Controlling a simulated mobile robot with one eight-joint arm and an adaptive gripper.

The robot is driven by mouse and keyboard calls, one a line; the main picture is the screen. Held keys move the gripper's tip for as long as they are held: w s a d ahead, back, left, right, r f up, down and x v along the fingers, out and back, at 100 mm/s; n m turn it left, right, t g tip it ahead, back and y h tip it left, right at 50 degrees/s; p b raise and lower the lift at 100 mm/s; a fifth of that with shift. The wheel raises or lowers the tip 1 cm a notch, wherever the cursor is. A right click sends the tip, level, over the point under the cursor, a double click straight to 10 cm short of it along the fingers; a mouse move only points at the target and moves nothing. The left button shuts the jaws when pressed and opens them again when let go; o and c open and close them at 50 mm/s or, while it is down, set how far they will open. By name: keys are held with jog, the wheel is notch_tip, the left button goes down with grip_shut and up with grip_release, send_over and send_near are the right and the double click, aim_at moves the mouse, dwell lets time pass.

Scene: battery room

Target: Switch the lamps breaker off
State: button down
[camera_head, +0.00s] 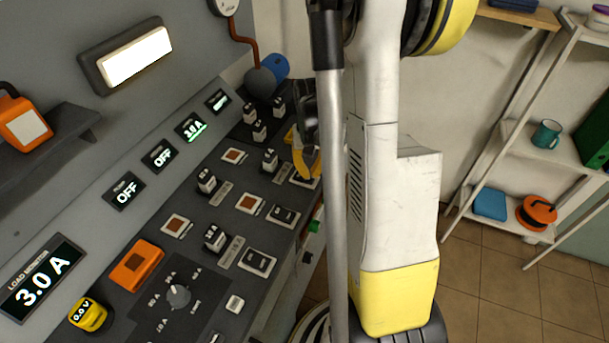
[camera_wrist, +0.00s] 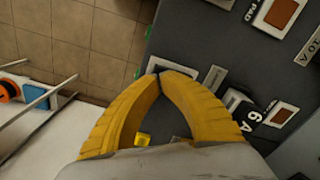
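The sloped dark control panel (camera_head: 195,205) carries several black breakers and rocker switches. Their labels are too small to read in the head view, so I cannot tell which is the lamps breaker. My yellow gripper (camera_head: 306,178) is over the panel's right edge, partly behind my arm. In the wrist view, its two fingers (camera_wrist: 165,72) meet at the tips, with nothing seen between them. The tips lie over a pale-framed rocker switch (camera_wrist: 177,67), partly hidden; contact is unclear. A black breaker marked 6 A (camera_wrist: 240,108) stands right of the fingers there.
The load monitor (camera_head: 42,278) shows 3.0 A. An orange box (camera_head: 137,264) and a rotary knob (camera_head: 179,296) are at the near end. A shelf rack (camera_head: 545,150) stands at right over tiled floor.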

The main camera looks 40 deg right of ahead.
jog(key=shift+f+b, duration=0.4)
jog(key=shift+f, duration=0.05)
jog(key=shift+r, duration=0.15)
jog(key=shift+r+p, duration=2.55)
jog(key=shift+r, duration=0.85)
